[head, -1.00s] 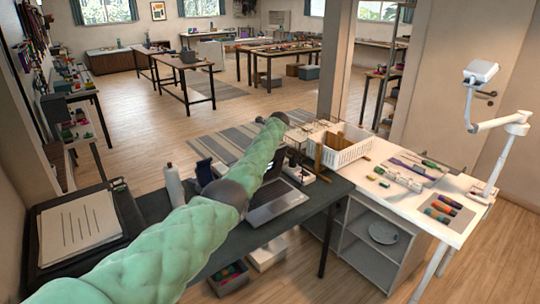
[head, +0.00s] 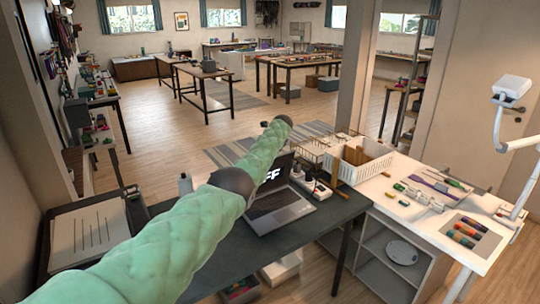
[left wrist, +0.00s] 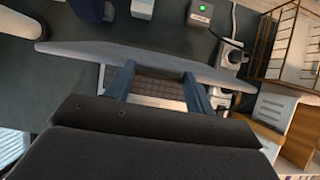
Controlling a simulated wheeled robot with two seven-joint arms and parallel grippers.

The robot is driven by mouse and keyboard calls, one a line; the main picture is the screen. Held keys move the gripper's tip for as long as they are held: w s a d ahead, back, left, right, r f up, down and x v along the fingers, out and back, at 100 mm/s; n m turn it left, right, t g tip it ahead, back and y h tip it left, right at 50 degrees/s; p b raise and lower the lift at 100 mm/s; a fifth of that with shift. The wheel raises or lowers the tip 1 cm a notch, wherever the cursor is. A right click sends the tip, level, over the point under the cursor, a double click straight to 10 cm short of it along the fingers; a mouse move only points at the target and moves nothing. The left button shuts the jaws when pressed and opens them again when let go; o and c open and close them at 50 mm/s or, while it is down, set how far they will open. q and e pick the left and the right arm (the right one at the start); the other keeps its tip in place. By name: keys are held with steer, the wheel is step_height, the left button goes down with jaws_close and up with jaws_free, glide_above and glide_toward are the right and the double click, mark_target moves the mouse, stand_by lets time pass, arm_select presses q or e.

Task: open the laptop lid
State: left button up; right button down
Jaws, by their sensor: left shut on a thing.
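The laptop stands open on the dark desk, its keyboard base (head: 285,210) flat and its lid (head: 281,170) raised steeply. White letters show on its dark screen, partly hidden by my green left arm. In the left wrist view the lid (left wrist: 80,49) is a thin grey-blue band seen nearly edge-on, with the keyboard (left wrist: 157,89) behind it. My left gripper (left wrist: 157,84) is shut on the lid, its blue-grey fingers at the lid's edge; the exact contact is hard to make out. The head view does not show this gripper. My right gripper is in neither view.
A power strip (head: 318,188) lies right of the laptop. A wire rack (head: 313,150) and white basket (head: 362,165) stand beyond it. The dark desk (head: 310,225) is clear in front of the laptop.

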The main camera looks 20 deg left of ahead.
arm_select(q)
steer(key=shift+w, duration=0.15)
steer(key=shift+a, duration=0.1)
steer(key=o, duration=1.3)
steer(key=shift+o, duration=0.5)
steer(key=b+v, duration=0.1)
steer(key=v, duration=0.6)
steer(key=shift+s+d+r+b, duration=0.2)
steer(key=shift+r+b, duration=0.1)
steer(key=shift+b, duration=0.1)
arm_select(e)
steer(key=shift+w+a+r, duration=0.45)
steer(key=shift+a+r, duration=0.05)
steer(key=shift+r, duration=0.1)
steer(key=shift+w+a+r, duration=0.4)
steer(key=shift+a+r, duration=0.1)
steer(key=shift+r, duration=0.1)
